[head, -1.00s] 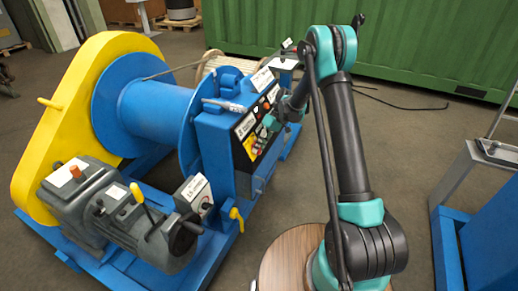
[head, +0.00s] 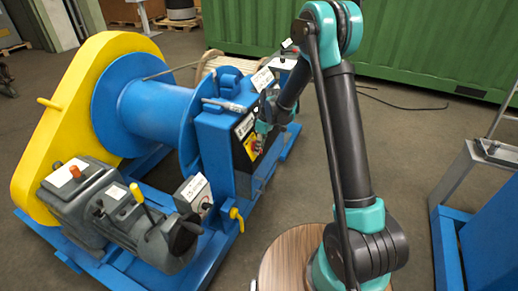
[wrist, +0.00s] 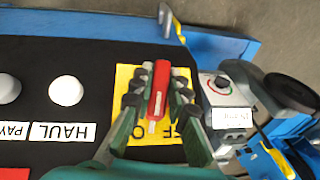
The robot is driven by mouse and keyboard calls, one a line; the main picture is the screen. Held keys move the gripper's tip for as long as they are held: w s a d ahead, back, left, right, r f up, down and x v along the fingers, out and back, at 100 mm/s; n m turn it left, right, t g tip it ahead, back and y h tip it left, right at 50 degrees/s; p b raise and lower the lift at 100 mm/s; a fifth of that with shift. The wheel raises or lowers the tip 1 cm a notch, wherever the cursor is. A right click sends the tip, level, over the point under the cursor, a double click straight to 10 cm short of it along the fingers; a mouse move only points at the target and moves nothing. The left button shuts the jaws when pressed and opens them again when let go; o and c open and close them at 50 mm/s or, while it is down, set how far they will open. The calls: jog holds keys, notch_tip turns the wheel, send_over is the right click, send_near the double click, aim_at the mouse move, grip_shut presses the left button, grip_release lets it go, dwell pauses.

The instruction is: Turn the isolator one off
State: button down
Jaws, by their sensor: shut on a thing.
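A red switch handle (wrist: 160,88) sits on a yellow plate (wrist: 124,74) on the black panel face. Part of the plate's lettering, with an "F" showing, is hidden behind my fingers. In the wrist view the handle points roughly up and down the picture. My gripper (wrist: 162,80) is shut on this handle, with a finger on each side. In the head view my gripper (head: 263,128) is at the panel of the blue machine, and the yellow plate (head: 251,146) shows just below it. I cannot read which isolator this is.
A white button (wrist: 66,90) and a grey button (wrist: 8,88) sit beside the plate, with a "HAUL" label. A grey control box (head: 194,193) with a knob stands by the motor (head: 160,240). A yellow lever valve (head: 236,214) sits low.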

jog(key=n+t+h, duration=0.1)
jog(key=n+t, duration=0.2)
jog(key=t, duration=0.1)
jog(key=n+t, duration=0.2)
jog(key=t, duration=0.2)
jog(key=shift+n+h, duration=0.3)
jog(key=shift+w+t, duration=0.1)
jog(key=shift+t, duration=0.3)
jog(key=c, duration=1.5)
grip_release()
jog(key=shift+v, duration=6.05)
